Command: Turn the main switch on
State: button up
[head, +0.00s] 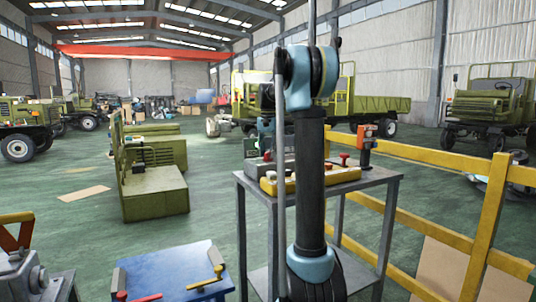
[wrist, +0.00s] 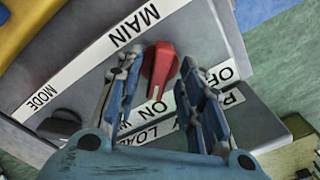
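The main switch is a red knob (wrist: 161,60) on a grey control box (wrist: 75,72), beside a white strip reading MAIN. ON is printed below it and OFF to its right in the wrist view. My gripper (wrist: 158,74) is open, with one finger on each side of the red knob; I cannot tell whether either finger touches it. In the head view the grey control box (head: 256,168) stands on a grey metal table (head: 375,180), and my arm hides much of it and of the gripper.
A black knob (wrist: 60,124) sits by the MODE label. A yellow pendant with a red button (head: 330,176) lies beside the box. A yellow railing (head: 488,225) runs right of the table. A blue-topped cart (head: 170,272) stands at front left. Green floor is open beyond.

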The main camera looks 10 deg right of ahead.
aim_at(268, 152)
notch_tip(268, 152, up, 12)
dwell(0.7)
jog(key=shift+f, duration=0.1)
